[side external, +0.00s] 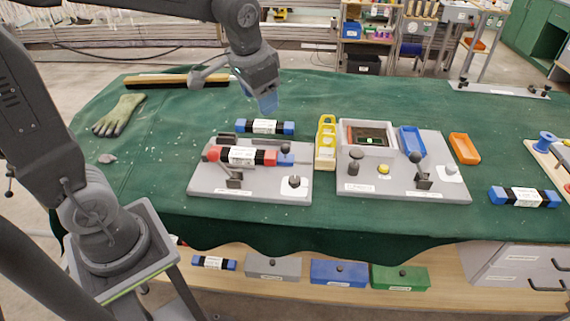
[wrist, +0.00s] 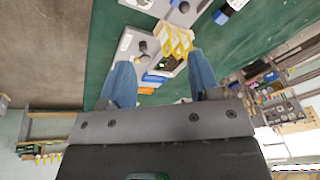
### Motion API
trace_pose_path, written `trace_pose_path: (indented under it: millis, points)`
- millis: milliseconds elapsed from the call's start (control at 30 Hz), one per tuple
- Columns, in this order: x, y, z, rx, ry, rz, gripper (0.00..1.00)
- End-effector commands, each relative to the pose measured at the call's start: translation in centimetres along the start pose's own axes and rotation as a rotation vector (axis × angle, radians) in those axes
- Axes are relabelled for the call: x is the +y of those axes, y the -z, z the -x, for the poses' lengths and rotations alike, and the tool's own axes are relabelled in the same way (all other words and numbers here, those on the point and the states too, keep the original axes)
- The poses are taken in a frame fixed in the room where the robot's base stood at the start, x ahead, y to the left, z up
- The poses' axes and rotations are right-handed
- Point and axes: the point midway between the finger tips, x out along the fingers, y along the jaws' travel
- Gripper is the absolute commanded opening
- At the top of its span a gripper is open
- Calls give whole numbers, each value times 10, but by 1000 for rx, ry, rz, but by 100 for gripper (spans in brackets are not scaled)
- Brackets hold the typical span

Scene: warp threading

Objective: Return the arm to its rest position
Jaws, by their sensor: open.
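My gripper (side external: 268,101) is raised above the green-covered table (side external: 125,193), over its back middle part. In the wrist view its two blue fingers (wrist: 159,82) stand apart with nothing between them. A blue-and-black cartridge with a white label (side external: 264,127) lies on the cloth below and in front of the gripper, apart from it. A red-ended cartridge (side external: 241,156) sits on the left grey board (side external: 207,185).
A yellow holder (side external: 326,142) stands between the left board and the right grey board (side external: 400,188). Orange (side external: 464,148) and blue (side external: 412,142) trays, another blue cartridge (side external: 524,197), a brush (side external: 165,80) and a green glove (side external: 119,115) also lie around.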

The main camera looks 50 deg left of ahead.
Motion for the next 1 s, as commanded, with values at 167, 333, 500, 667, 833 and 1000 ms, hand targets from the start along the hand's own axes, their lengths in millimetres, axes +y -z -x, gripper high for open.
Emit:
trace_pose_path:
  millis: [167, 333, 500, 667, 833, 1000]
  points:
    - [20, -55, 34, 106, -32, 50, 56]
    - [36, -101, 46, 185, -65, 93, 56]
    - [45, -128, 46, 231, -88, 118, 56]
    - [47, -135, 45, 242, -95, 126, 56]
    - [47, -135, 45, 242, -95, 126, 56]
    - [47, -134, 45, 242, -94, 125, 56]
